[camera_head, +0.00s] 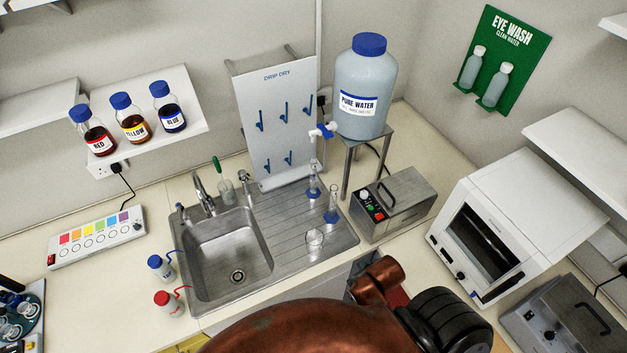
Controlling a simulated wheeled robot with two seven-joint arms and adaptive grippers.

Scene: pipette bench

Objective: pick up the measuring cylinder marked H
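Two clear measuring cylinders with blue bases stand upright on the ridged drainboard of the steel sink. One cylinder (313,181) is farther back, below the blue tap of the water container. The other cylinder (333,206) is nearer and slightly to the right. No letter is readable on either, so I cannot tell which is marked H. Neither gripper can be made out in view. Copper and black parts that seem to be mine fill the bottom middle, in front of the drainboard and counter edge.
A glass beaker (315,240) stands on the drainboard in front of the cylinders. The sink basin (228,255) is left. A drip-dry board (277,115) rises behind. The pure water container (364,90) and a metal heater box (393,203) are right.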

